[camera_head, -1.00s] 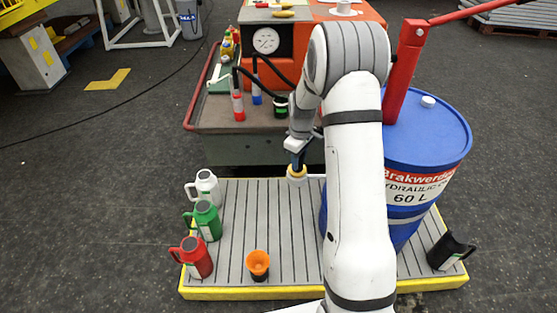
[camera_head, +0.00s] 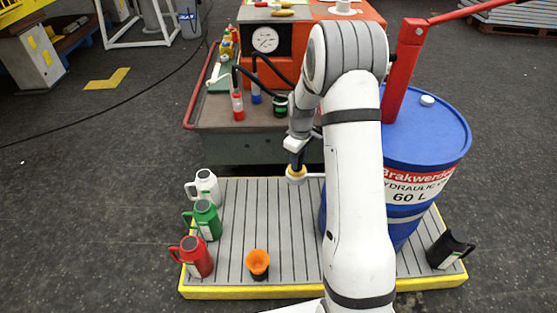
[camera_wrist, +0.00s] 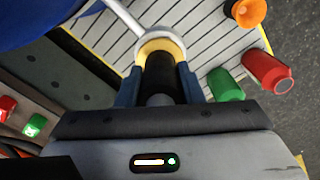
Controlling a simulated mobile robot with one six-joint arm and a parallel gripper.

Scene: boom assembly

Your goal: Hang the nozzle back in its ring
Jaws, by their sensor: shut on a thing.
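My gripper (camera_wrist: 158,85) has blue fingers and is shut on the black nozzle (camera_wrist: 160,72). The ring (camera_wrist: 160,44), yellow inside with a pale outer band, sits on a light rod from the blue drum. In the wrist view the nozzle lines up with the ring and its far end overlaps the opening. I cannot tell how deep it sits in the ring. In the head view my gripper (camera_head: 297,158) is just above the ring (camera_head: 296,174), and the nozzle is mostly hidden by the fingers.
The blue drum (camera_head: 430,150) stands to the right on a slatted pallet (camera_head: 240,230) with a yellow rim. White, green and red jugs (camera_head: 197,258) line its left edge. An orange funnel (camera_head: 258,261) stands in front, a black jug (camera_head: 448,250) at right. A workbench (camera_head: 225,118) is behind.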

